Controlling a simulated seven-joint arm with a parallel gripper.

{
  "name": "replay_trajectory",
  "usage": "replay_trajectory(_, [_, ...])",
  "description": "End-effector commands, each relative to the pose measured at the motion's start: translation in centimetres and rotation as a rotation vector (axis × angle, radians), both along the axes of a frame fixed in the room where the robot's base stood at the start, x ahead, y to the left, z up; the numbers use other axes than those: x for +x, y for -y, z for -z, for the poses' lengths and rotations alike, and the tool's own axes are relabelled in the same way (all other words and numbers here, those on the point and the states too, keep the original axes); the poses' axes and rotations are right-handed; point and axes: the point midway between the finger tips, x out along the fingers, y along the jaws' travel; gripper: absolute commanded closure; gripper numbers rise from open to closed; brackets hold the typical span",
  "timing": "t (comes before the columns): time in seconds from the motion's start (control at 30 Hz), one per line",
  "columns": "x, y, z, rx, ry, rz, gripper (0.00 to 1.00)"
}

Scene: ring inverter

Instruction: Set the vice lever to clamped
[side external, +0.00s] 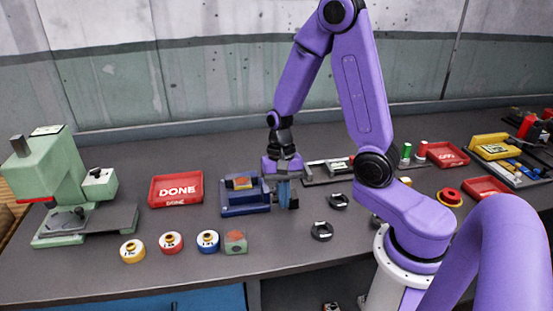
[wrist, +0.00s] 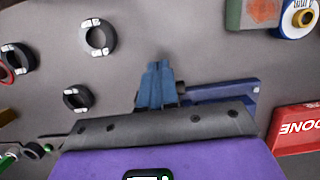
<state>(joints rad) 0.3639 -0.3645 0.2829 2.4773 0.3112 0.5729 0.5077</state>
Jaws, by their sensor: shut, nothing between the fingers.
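The vice (side external: 245,207) is a dark blue block on the bench, with a yellow and orange piece (side external: 242,183) in its top. My gripper (side external: 284,196) hangs pointing down at the vice's right end, its blue fingers shut and empty. In the wrist view the shut fingers (wrist: 157,84) stand in front of the vice's end, and part of the blue vice (wrist: 252,88) shows to their right. A dark bar joins the vice near the fingers; I cannot tell if it is the lever, or whether the fingers touch it. The rest of the vice is hidden by my gripper's body.
Two dark rings (side external: 321,231) (side external: 338,201) lie right of the vice. A red DONE tray (side external: 176,189) stands left, a green press (side external: 70,190) farther left. Several coloured round pieces (side external: 171,242) and a grey-green block (side external: 235,241) are in front. Bare bench lies between.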

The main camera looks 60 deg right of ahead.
Motion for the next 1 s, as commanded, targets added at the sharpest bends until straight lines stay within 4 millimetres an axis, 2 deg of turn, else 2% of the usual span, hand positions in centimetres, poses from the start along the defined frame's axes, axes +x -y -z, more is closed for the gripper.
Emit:
replay_trajectory(0.27, [0.2, 0.1, -2.0, 0.000, 0.007, 0.001, 1.00])
replay_trajectory(0.43, [0.2, 0.1, -4.5, 0.000, 0.007, -0.001, 1.00])
replay_trajectory(1.0, [-2.1, -2.2, -11.7, 0.000, 0.005, -0.001, 1.00])
